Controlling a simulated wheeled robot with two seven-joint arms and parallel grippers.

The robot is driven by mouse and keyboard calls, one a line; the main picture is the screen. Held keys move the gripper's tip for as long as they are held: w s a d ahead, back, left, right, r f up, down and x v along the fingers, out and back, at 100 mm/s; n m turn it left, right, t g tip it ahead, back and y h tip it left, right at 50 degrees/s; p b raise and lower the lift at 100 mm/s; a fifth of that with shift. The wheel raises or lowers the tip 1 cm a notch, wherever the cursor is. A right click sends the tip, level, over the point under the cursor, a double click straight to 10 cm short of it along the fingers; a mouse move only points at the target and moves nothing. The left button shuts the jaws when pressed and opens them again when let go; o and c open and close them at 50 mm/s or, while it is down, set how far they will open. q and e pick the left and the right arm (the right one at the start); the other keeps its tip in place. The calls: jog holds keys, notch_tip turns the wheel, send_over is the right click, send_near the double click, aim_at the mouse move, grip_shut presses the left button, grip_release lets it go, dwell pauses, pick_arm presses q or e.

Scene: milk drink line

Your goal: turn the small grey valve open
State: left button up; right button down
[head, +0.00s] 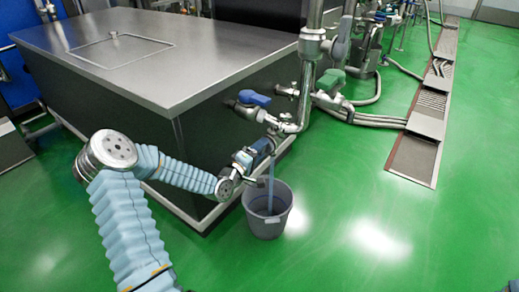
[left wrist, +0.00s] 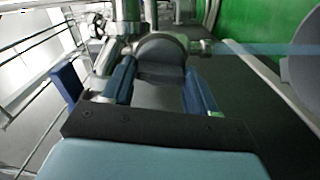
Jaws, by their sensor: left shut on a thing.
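The small grey valve (left wrist: 160,52) shows between my fingers in the left wrist view, with a metal pipe fitting beside and behind it. My left gripper (head: 266,143) is at the low pipe outlet by the tank's front corner. In the left wrist view its two blue fingers (left wrist: 158,82) are on either side of the rounded grey handle, and it is shut on it. In the head view the gripper hides most of this valve. A thin bluish stream (head: 271,183) runs from the outlet into the grey bucket below. My right gripper is not in view.
The grey bucket (head: 265,224) stands on the green floor just under the gripper. A steel tank (head: 150,60) is to the left. A blue-handled valve (head: 254,98), a green-handled valve (head: 330,80) and a larger grey handle (head: 341,42) are close above.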

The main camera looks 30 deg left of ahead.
pick_arm(q)
jog(key=shift+n+p, duration=0.3)
jog(key=shift+n, duration=0.9)
jog(key=o, duration=1)
jog(key=s+a, duration=0.1)
jog(key=s, duration=1.2)
jog(key=shift+s+p, duration=0.4)
jog(key=shift+p, duration=0.05)
jog(key=shift+f, duration=0.1)
